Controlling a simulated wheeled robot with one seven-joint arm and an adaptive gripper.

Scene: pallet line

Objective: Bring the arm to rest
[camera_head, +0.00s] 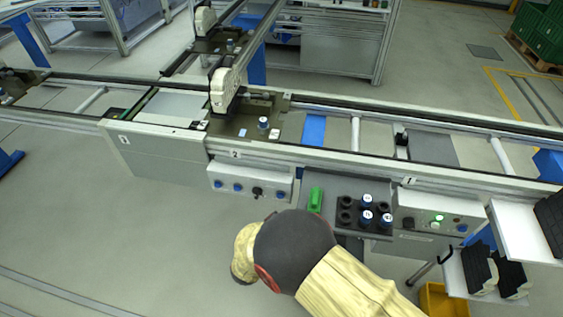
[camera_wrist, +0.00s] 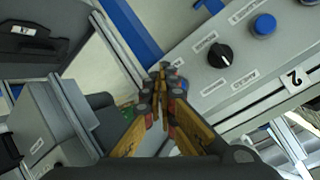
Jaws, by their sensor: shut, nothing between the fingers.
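My arm shows at the bottom middle of the head view, bent, with a dark joint and cream links in front of the line. My gripper is hidden behind the arm in that view. In the wrist view my gripper (camera_wrist: 160,80) is shut, with its fingertips together and nothing between them. Behind the fingertips is the grey control box marked 2 (camera_wrist: 240,60), with a black knob (camera_wrist: 219,55) and a blue button (camera_wrist: 263,25). I cannot tell how far the fingers are from it.
The conveyor (camera_head: 345,160) crosses the view. A carrier pallet (camera_head: 240,121) holds a small white-topped piece (camera_head: 263,123). A black holder (camera_head: 347,221) bears several such pieces beside a green block (camera_head: 315,199). A shelf (camera_head: 515,226) and yellow bin (camera_head: 438,300) stand right. Floor at left is clear.

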